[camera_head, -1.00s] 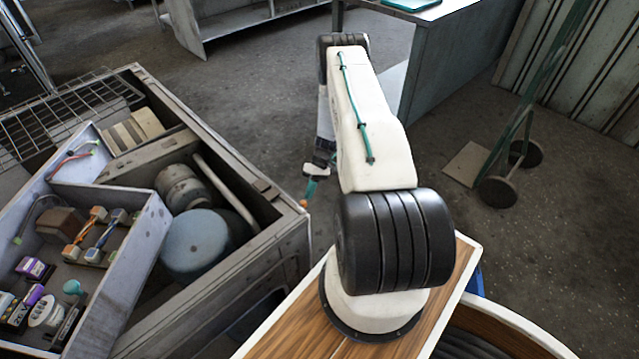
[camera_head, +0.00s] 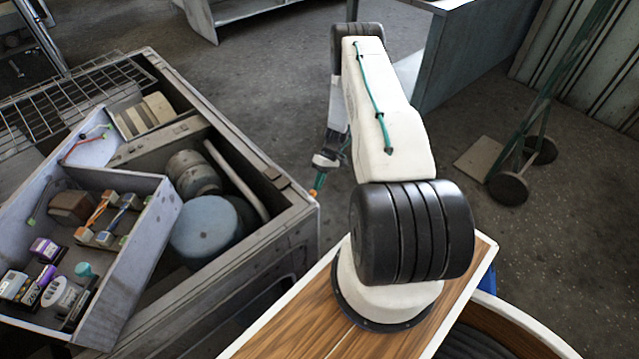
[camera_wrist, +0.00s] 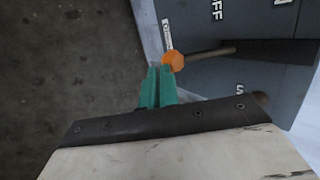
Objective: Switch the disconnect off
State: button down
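The disconnect's grey face (camera_wrist: 215,70) fills the upper right of the wrist view, with a white "OFF" label (camera_wrist: 217,10) at its top edge. A dark rod handle (camera_wrist: 210,53) crosses the face and ends in an orange knob (camera_wrist: 174,61). My gripper (camera_wrist: 158,70) shows two green fingers close together, seemingly shut and empty. Their tips are right beside the knob; I cannot tell whether they touch it. In the head view my gripper (camera_head: 320,181) is small beside the housing's right corner, partly hidden by my arm.
The grey housing (camera_head: 215,285) stands at left, with an open box (camera_head: 150,235) of electrical parts on it and a blue round motor (camera_head: 203,235) inside. A hand truck (camera_head: 508,187) and a bench (camera_head: 445,60) stand at right. Floor between is clear.

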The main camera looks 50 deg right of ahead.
jog(key=w+d+r, duration=0.1)
jog(key=d+r, duration=0.6)
jog(key=d, duration=0.4)
jog(key=shift+w+d+r, duration=0.2)
jog(key=shift+d, duration=0.15)
jog(key=s+a+r+m+g+h, duration=0.1)
jog(key=s+a+r, duration=0.1)
jog(key=a+r, duration=0.75)
jog(key=s+a+r+m+g+h, duration=0.15)
jog(key=a+r, duration=0.25)
jog(key=r, duration=1)
jog(key=s+a+r+m+h, duration=0.1)
jog(key=s+a+r+m, duration=0.15)
jog(key=a+r, duration=0.7)
jog(key=s+a+r+n+t+h, duration=0.4)
jog(key=s+a+r+n+t, duration=0.1)
jog(key=s+a+r, duration=1.1)
jog(key=s+r, duration=0.3)
jog(key=s, duration=0.1)
jog(key=shift+a+r, duration=0.3)
jog(key=shift+a, duration=0.05)
